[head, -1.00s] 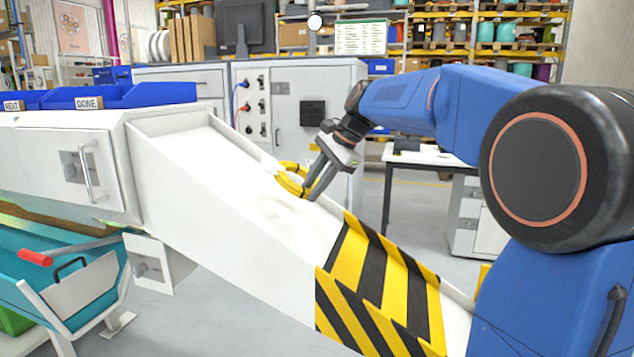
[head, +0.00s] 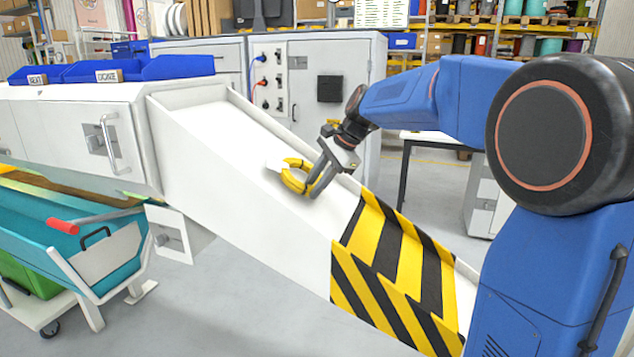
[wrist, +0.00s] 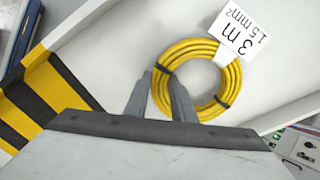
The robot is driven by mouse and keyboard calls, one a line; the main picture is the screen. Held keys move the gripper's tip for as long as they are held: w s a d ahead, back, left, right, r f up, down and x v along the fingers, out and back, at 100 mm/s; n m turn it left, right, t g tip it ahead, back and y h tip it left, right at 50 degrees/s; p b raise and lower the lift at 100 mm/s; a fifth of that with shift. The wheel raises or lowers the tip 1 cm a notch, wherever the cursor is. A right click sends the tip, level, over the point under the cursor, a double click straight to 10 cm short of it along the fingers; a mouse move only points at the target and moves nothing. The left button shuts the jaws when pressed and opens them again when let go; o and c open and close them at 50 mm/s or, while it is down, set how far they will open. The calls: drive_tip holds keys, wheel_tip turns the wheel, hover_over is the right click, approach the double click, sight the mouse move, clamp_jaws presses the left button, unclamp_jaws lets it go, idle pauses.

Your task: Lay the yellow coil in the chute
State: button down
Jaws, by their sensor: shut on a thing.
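The yellow coil (head: 292,182) is a ring of cable with dark ties and a white tag (wrist: 239,30) reading "3 m 1.5 mm²". My gripper (head: 312,190) is shut on one side of the coil. In the wrist view the coil (wrist: 222,98) passes between the two fingertips (wrist: 162,88). The white sloping chute (head: 215,135) lies under the coil, with low walls on both sides. The coil is over the middle of the slope, inside the walls. I cannot tell whether it touches the chute's surface.
Yellow and black stripes (head: 395,255) mark the chute's lower end, near my arm's base. A teal cart (head: 75,235) is at the lower left. A grey cabinet (head: 350,85) stands behind.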

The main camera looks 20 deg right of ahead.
drive_tip(key=c, duration=1.4)
unclamp_jaws()
drive_tip(key=v, duration=1.7)
drive_tip(key=shift+r, duration=0.25)
drive_tip(key=shift+s, duration=0.15)
